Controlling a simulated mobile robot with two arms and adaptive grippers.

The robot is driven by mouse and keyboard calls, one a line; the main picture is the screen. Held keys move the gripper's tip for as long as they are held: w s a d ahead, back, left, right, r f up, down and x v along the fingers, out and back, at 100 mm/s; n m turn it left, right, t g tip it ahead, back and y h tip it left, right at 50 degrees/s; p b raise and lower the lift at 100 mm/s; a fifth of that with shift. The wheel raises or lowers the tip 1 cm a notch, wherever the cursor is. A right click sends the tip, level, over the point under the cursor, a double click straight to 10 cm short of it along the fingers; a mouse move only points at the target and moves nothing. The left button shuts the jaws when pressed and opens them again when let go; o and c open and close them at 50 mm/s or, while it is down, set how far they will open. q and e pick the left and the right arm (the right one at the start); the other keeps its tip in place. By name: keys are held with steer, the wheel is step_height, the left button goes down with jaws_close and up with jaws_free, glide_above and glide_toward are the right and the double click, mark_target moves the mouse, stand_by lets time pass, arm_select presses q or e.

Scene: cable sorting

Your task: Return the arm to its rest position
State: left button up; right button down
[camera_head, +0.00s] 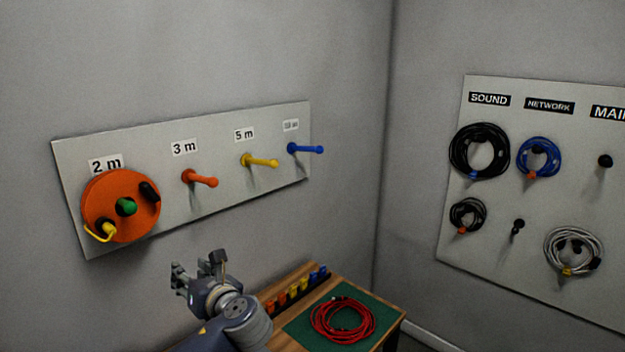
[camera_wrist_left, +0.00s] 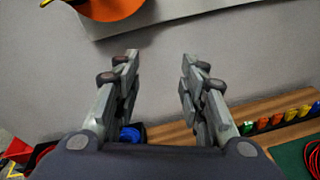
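The gripper is apart from the reel. My right gripper does not show in either view.
A wooden table (camera_head: 397,318) holds a green mat (camera_head: 297,328) with a coiled red cable (camera_head: 322,334) and a row of coloured clips (camera_head: 294,292). The length board (camera_head: 215,150) has orange, yellow and blue pegs. The right board (camera_head: 455,220) holds several coiled cables.

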arm_select(q)
steer(key=s+d+f+n+g+h, duration=0.2)
steer(key=s+d+f+n+h, duration=0.3)
steer(key=s+f, duration=0.5)
steer(key=s+d+f+n+g+h, duration=0.2)
steer(key=s+d+f+n+h, duration=0.1)
steer(key=s+f+n, duration=0.65)
steer(key=s+f+n+g+h, duration=0.2)
steer(key=s+f+n, duration=0.2)
steer(key=s+n, duration=0.4)
steer(key=s+f+n+g+h, duration=0.1)
steer(key=s+f+n+g, duration=0.15)
steer(key=s+n, duration=0.45)
steer(key=s+f+m+b, duration=0.1)
steer(key=s+f+b, duration=0.1)
steer(key=f, duration=1.3)
steer(key=s+f+b, duration=0.1)
steer(key=s+f, duration=0.2)
steer(key=f, duration=1.3)
steer(key=s+a+f+g+b, duration=0.1)
steer(key=s+a+f+b, duration=0.1)
steer(key=s+f, duration=1.4)
steer(key=shift+s+a+f+g, duration=0.15)
steer(key=shift+a+f+g, duration=0.2)
steer(key=shift+a+f, duration=0.35)
